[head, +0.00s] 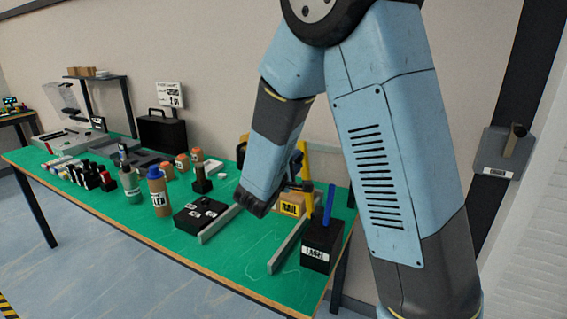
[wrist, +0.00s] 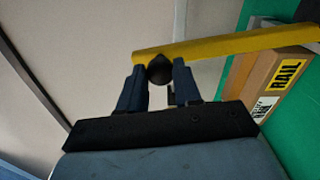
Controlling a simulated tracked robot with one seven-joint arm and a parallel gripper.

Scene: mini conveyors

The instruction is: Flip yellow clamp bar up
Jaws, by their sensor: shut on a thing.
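The yellow clamp bar (head: 307,178) stands roughly upright beside the cardboard box marked RAIL in the head view. In the wrist view the yellow clamp bar (wrist: 235,45) runs across the top, with a round black knob (wrist: 159,69) near its left end. My gripper (wrist: 160,75) has its two dark blue fingers on either side of that knob and is shut on it. In the head view my gripper (head: 294,167) is at the left of the bar, partly hidden by my arm. The bar's lower end is hard to make out.
The RAIL box (head: 291,204) is close by. A black box marked LASER (head: 321,247) with a blue upright stands at the green table's right end. Grey rails (head: 288,247) and a black block (head: 200,216) lie in front. Bottles (head: 159,190) stand further left.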

